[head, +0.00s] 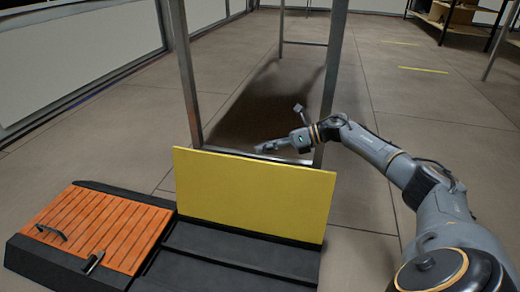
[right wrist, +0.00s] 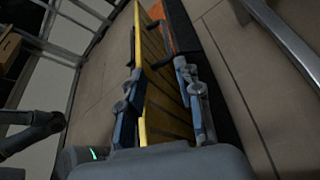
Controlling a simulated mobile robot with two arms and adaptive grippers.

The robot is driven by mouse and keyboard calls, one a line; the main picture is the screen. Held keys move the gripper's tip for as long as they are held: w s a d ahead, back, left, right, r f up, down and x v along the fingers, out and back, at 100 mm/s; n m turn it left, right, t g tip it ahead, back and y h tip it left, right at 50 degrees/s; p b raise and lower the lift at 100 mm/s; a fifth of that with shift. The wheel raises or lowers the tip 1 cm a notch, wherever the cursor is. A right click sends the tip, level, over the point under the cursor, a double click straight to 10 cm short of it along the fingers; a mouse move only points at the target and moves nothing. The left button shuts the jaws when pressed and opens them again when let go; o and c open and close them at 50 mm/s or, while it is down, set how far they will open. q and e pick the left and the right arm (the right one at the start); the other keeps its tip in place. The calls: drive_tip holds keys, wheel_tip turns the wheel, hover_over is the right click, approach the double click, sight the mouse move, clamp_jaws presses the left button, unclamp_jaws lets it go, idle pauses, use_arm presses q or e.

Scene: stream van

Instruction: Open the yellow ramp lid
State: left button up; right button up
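The yellow ramp lid (head: 252,197) stands nearly upright on the black ramp base (head: 225,247), with its plain flat face towards the head camera. My right gripper (head: 268,147) is just behind the lid's top edge, its arm coming in from the right. In the right wrist view the fingers of my right gripper (right wrist: 162,88) are apart, one on each side of the yellow lid (right wrist: 158,65). The lid's slatted face shows there in shadow. Whether a finger touches it I cannot tell. My left gripper is not in view.
An orange slatted lid (head: 108,222) with black handles lies flat on the left part of the base. A metal frame (head: 187,80) rises behind the yellow lid. The tiled floor (head: 410,85) at the right is mostly clear; shelving (head: 465,20) stands far right.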

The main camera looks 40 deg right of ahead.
drive_tip(key=d+f+b+v, duration=0.1)
drive_tip(key=v, duration=1.1)
drive_tip(key=shift+w+b, duration=0.4)
idle(0.3)
drive_tip(key=shift+s, duration=0.1)
idle(0.7)
